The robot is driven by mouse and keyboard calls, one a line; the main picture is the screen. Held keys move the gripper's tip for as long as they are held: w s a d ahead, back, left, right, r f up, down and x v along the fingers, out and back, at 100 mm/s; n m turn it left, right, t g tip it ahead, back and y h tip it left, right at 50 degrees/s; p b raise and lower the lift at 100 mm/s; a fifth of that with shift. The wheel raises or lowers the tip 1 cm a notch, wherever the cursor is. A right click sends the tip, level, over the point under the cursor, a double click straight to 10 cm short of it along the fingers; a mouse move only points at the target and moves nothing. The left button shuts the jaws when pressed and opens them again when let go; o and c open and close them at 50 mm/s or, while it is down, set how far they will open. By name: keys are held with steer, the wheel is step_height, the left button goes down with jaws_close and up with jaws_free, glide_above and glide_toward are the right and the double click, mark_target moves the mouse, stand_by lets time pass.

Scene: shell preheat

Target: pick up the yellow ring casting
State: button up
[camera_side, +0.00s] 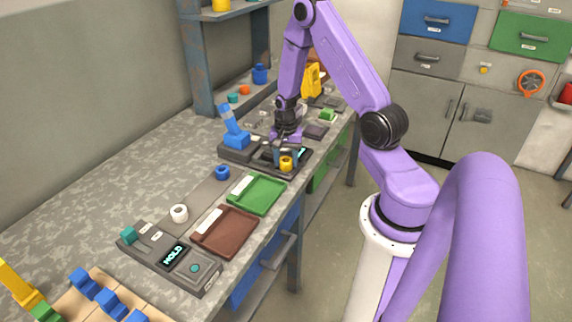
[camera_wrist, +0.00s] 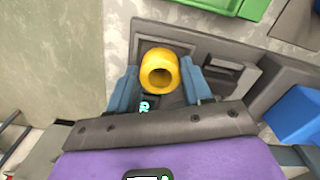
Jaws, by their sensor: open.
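The yellow ring casting (camera_side: 286,163) sits on a dark grey fixture at the bench's front edge in the side view. In the wrist view the yellow ring casting (camera_wrist: 160,71) lies just ahead of and partly between the blue-grey fingers, its round hole showing. My gripper (camera_side: 280,155) is over the fixture, pointing down, close to the ring. In the wrist view my gripper (camera_wrist: 160,88) is open, with a finger on each side and a gap to the ring. Whether a finger touches it cannot be told.
The fixture (camera_side: 264,164) carries a blue part (camera_side: 236,139) on its left. A green tray (camera_side: 256,194) and a brown tray (camera_side: 225,231) lie nearer the camera. A blue ring (camera_side: 222,172) and a white ring (camera_side: 179,212) stand on a grey strip.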

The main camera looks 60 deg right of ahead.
steer(key=shift+r, duration=0.1)
steer(key=c, duration=0.8)
